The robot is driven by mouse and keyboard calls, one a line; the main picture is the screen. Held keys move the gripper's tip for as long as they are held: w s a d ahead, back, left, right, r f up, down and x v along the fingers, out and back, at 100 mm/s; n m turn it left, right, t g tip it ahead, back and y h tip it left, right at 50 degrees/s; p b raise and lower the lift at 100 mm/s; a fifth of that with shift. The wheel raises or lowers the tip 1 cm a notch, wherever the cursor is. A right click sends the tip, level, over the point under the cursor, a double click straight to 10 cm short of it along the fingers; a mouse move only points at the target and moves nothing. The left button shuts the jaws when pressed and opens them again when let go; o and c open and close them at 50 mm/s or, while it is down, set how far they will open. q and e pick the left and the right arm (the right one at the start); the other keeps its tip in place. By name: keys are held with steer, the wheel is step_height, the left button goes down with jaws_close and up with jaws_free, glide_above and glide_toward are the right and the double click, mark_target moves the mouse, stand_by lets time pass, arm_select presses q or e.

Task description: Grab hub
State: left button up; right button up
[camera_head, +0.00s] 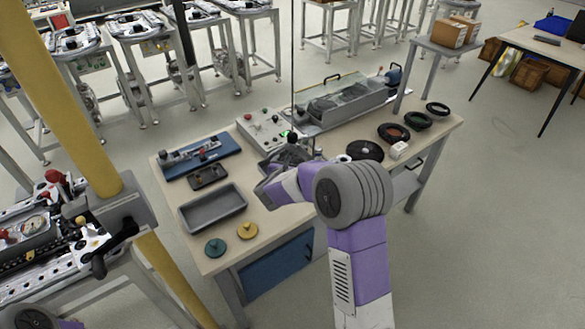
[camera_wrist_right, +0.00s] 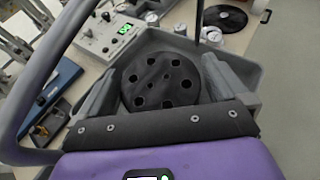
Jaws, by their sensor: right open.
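My right gripper (camera_head: 287,157) is over the middle of the workbench (camera_head: 320,140), near the control box. In the right wrist view its two grey fingers stand apart. A dark round disc with several holes (camera_wrist_right: 163,82), which looks like the hub, shows between them. I cannot tell whether the fingers touch it. In the head view the gripper hides most of that spot. My left gripper is not in view; only a bit of my left arm shows at the bottom left.
A control box (camera_head: 264,130) and a grey machine (camera_head: 345,100) stand behind the gripper. A black disc (camera_head: 365,151), a white block (camera_head: 398,150) and several rings lie right. A grey tray (camera_head: 213,208), teal disc (camera_head: 215,247) and yellow disc (camera_head: 247,230) lie left. A yellow post (camera_head: 60,95) rises left.

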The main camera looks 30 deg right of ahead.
steer(key=shift+c, duration=0.2)
steer(key=c, duration=1.2)
steer(key=shift+r, duration=0.1)
steer(key=shift+c, duration=0.3)
